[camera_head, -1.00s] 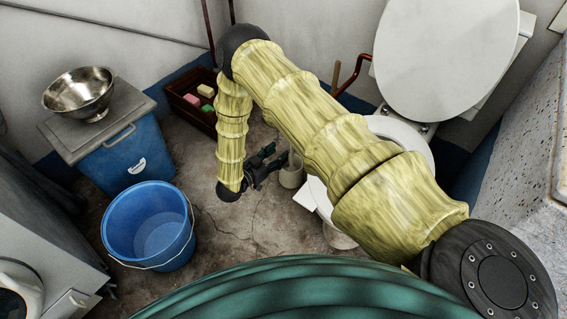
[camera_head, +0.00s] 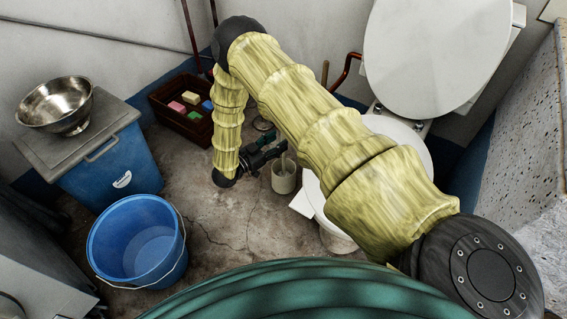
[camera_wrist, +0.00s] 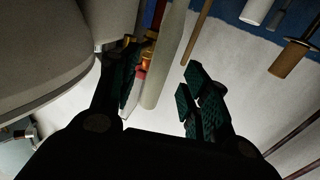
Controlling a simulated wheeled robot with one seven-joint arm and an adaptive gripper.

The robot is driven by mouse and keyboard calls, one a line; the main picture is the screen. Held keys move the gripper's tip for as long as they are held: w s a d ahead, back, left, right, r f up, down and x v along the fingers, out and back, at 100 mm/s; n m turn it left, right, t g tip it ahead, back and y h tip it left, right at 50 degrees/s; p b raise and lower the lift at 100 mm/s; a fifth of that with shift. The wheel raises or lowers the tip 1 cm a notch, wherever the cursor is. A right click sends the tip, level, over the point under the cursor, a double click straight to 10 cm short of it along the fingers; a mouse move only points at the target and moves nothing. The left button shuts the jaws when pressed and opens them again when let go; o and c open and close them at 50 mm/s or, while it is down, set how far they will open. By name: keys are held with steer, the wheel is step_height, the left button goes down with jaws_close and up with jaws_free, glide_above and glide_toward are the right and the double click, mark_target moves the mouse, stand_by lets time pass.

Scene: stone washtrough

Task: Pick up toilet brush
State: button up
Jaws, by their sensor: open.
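A beige cup-like holder (camera_head: 284,178) stands on the floor beside the toilet, with a thin pale handle rising from it, which seems to be the toilet brush (camera_head: 284,160). Its bristles are hidden. My gripper (camera_head: 268,154) is just left of and above the holder's rim, pointing toward the toilet. In the wrist view my gripper (camera_wrist: 158,88) is open, and a long pale rod (camera_wrist: 167,60), probably the brush handle, runs between the fingers, nearer the left one. I see no clear contact.
The toilet (camera_head: 410,140) stands right of the holder. A thin wooden stick (camera_head: 325,74) stands behind near a red pipe. A brown crate (camera_head: 165,112) with coloured blocks is behind left. A blue bucket (camera_head: 137,240) and blue bin (camera_head: 115,170) stand left. Floor between bucket and holder is clear.

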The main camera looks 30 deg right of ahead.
steer(key=d, duration=0.1)
steer(key=d+b, duration=0.1)
steer(key=d, duration=0.2)
steer(key=shift+w+r, duration=0.1)
steer(key=shift+w, duration=0.15)
jaws_close()
